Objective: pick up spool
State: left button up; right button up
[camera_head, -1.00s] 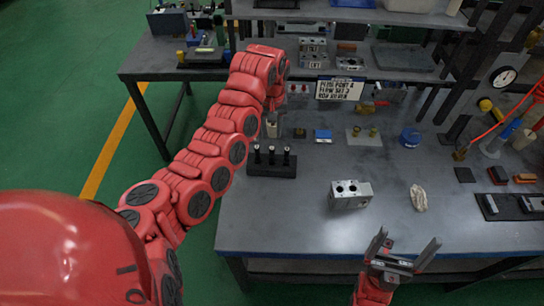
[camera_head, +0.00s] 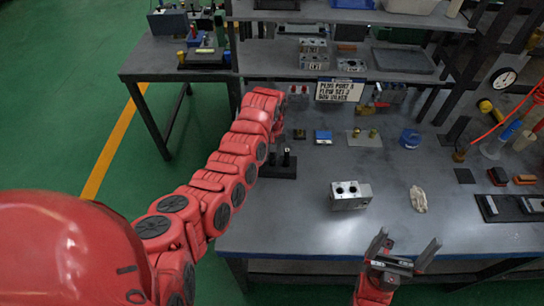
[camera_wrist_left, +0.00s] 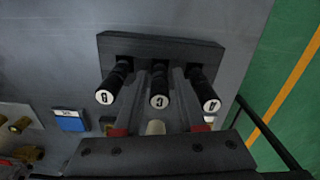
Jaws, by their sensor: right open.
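Three black spools with white lettered ends stand in a dark rack (camera_wrist_left: 205,50): B (camera_wrist_left: 104,96), C (camera_wrist_left: 159,100) and A (camera_wrist_left: 211,104). In the head view the rack (camera_head: 282,171) is partly behind my left arm, with two spools showing. My left gripper (camera_wrist_left: 160,80) is open above the rack, its grey fingers on either side of spool C, with gaps visible. Its fingers are hidden in the head view. My right gripper (camera_head: 404,245) is open and empty at the table's front edge.
A metal valve block (camera_head: 350,195) and a pale crumpled cloth (camera_head: 418,199) lie on the table, right of the rack. A blue block (camera_head: 323,137), a brass-fitting tray (camera_head: 364,138) and a blue round part (camera_head: 410,138) stand behind. The front-left table is clear.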

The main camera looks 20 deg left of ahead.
pick_arm(q)
jog(key=shift+f, duration=0.9)
grip_shut()
jog(key=shift+w+r, duration=0.1)
jog(key=shift+r, duration=0.05)
